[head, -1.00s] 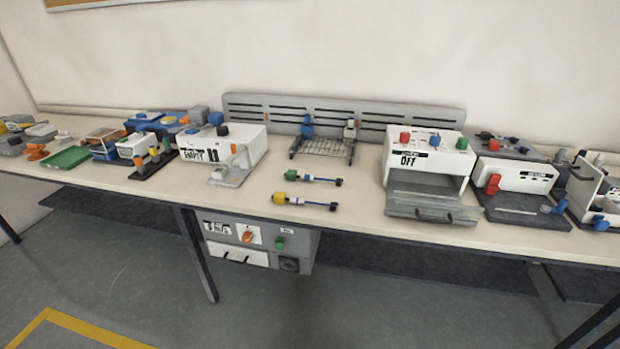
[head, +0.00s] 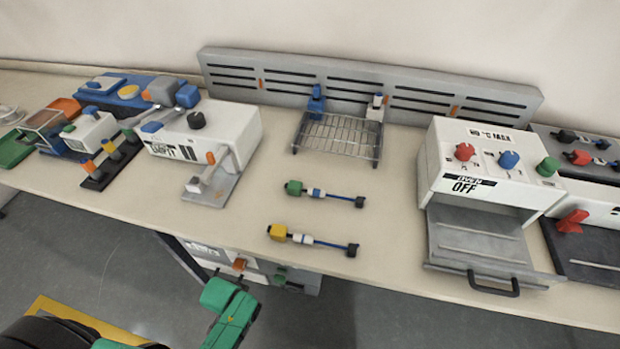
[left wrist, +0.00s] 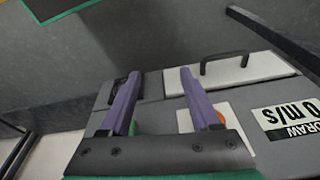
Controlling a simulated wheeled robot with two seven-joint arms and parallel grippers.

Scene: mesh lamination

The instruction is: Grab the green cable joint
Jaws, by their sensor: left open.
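The green cable joint (head: 294,188) lies on the table in the head view, at the left end of a short cable with a white and blue sleeve and a dark right end. A similar cable with a yellow joint (head: 278,232) lies just in front of it. My left arm comes in at the bottom left of the head view, in front of and below the table edge. My left gripper (left wrist: 157,92) shows in the left wrist view with two purple fingers apart and nothing between them. It faces the grey box under the table. My right gripper is not in view.
A wire rack (head: 340,137) stands behind the cables. A white machine (head: 205,140) is on the left and an oven (head: 470,180) with an open drawer (head: 478,245) on the right. The table around the cables is clear.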

